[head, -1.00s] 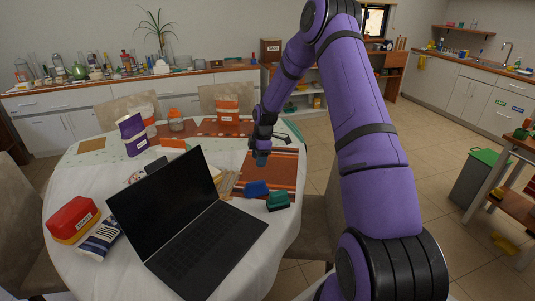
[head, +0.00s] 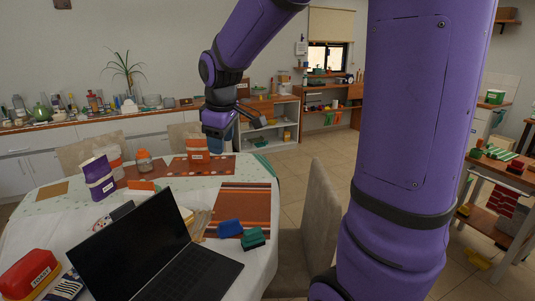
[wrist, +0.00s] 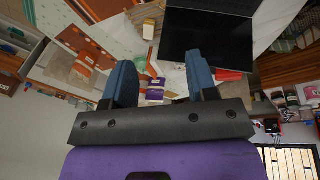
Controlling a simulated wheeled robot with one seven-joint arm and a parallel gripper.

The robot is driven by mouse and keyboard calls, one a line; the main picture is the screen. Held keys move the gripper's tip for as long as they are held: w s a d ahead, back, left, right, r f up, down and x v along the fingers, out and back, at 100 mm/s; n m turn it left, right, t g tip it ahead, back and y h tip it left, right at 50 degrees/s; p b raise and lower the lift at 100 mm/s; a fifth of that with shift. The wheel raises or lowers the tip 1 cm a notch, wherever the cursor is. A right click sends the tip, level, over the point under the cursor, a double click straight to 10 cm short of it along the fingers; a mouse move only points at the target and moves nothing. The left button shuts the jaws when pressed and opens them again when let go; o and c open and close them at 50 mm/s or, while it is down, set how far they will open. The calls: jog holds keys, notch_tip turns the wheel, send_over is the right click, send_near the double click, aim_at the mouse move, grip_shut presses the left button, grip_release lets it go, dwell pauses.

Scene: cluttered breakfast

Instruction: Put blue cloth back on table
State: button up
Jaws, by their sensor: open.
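My gripper (head: 240,126) is raised above the far right edge of the table. In the wrist view, its two blue fingers (wrist: 158,64) are apart with nothing between them. The round table (head: 35,222) has a white cover. A small blue item (head: 230,228) lies at its near right beside a green one (head: 253,238); I cannot tell whether it is cloth. A navy and white striped item (head: 65,286), perhaps folded cloth or a packet, lies at the lower left. I see no other clear blue cloth.
An open laptop (head: 135,245) fills the front of the table. A rust placemat (head: 247,203) has bare room. A chair (head: 320,215) stands at the right.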

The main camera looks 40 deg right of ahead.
jog(key=s+a+r+m+t, duration=0.1)
jog(key=s+m, duration=0.1)
jog(key=s, duration=0.5)
jog(key=s+a+r+m, duration=0.2)
jog(key=s, duration=0.6)
jog(key=s+a+r+m+t, duration=0.1)
jog(key=s+a+r+m, duration=0.1)
jog(key=s, duration=0.6)
jog(key=shift+a+r+m+t+y, duration=0.15)
jog(key=shift+m+t+y, duration=0.15)
jog(key=shift+y, duration=0.1)
jog(key=shift+w, duration=0.1)
